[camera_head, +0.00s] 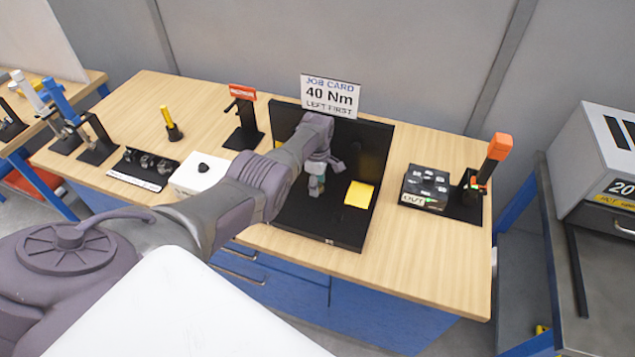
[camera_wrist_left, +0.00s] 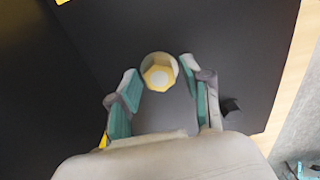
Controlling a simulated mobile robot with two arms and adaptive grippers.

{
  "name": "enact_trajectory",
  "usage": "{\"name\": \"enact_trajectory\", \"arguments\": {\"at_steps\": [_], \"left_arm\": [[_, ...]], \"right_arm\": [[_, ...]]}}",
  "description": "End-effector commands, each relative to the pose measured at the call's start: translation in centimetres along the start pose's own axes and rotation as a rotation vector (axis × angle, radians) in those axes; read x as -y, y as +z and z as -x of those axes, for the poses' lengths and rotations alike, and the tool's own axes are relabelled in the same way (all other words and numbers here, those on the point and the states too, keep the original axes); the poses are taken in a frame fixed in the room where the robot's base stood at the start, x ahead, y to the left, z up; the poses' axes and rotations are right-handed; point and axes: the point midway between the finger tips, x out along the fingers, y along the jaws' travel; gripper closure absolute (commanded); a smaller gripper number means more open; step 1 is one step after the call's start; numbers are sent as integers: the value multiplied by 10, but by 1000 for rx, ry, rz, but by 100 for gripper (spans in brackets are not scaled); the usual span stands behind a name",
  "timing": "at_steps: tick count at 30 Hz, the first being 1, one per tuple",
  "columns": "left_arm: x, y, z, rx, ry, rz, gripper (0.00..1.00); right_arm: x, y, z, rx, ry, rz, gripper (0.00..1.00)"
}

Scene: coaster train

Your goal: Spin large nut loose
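A yellow hexagonal nut (camera_wrist_left: 159,76) with a pale round piece around it shows in the left wrist view, above the black board. My left gripper (camera_wrist_left: 160,82) is open, with one teal-and-grey finger on each side of the nut and small gaps between. In the head view, my left gripper (camera_head: 316,188) points down over the black board (camera_head: 300,228); the arm and fingers hide the nut there. A small teal and dark part, likely of my right gripper (camera_wrist_left: 303,171), shows at the lower right edge of the left wrist view; its opening is unclear.
A job card (camera_head: 331,96) reading 40 Nm stands behind the board. A yellow square (camera_head: 359,194) lies on the board's right. A black holder block (camera_head: 425,187) and an orange-topped tool (camera_head: 499,148) stand right. A white box (camera_head: 199,173) is left.

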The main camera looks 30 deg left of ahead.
Motion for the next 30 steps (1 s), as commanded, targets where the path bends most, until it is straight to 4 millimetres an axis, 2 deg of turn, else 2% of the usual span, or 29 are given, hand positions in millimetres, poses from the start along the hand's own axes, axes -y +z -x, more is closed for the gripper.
{"name": "enact_trajectory", "arguments": {"at_steps": [11, 17, 20, 25, 30], "left_arm": [[-1, 0, 3, 0, 2, 0, 44], [-2, 0, 19, 0, 5, -1, 44], [-1, -1, 33, 0, 5, -1, 44], [-2, 0, 73, 0, 6, -1, 44], [-1, -1, 102, 0, 3, 0, 44]], "right_arm": [[1, 0, 0, 0, -1, 0, 43], [1, 0, 0, 0, -1, 0, 43], [1, 0, 0, 0, -1, 0, 43], [1, 0, 0, 0, -1, 0, 43], [0, 0, 0, 0, -1, 0, 43]]}}
